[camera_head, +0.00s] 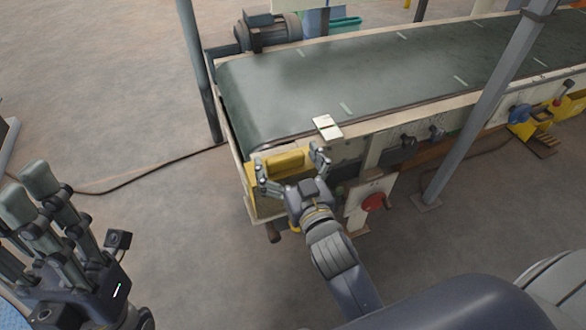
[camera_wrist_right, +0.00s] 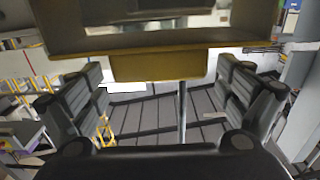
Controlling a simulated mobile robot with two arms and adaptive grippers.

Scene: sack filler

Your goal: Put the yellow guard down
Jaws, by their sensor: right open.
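The yellow guard (camera_head: 285,160) is at the near left corner of the conveyor, against the frame below the belt's end. In the right wrist view a yellow block, which looks like the guard (camera_wrist_right: 158,66), lies ahead between the finger pairs. My right gripper (camera_head: 291,166) is open in front of the guard, with one finger towards each end of it. The fingers stand apart in the wrist view; I cannot tell whether they touch the guard. My left gripper (camera_head: 28,192) is at the lower left, far from the guard, with its fingers pointing up; its opening is unclear.
The conveyor belt (camera_head: 350,85) runs to the upper right. A white box (camera_head: 327,126) sits on its near edge. A red knob (camera_head: 373,201) is right of my right gripper. A grey post (camera_head: 490,100) stands further right. Floor (camera_head: 130,110) left of the conveyor is mostly clear, with a cable (camera_head: 150,175).

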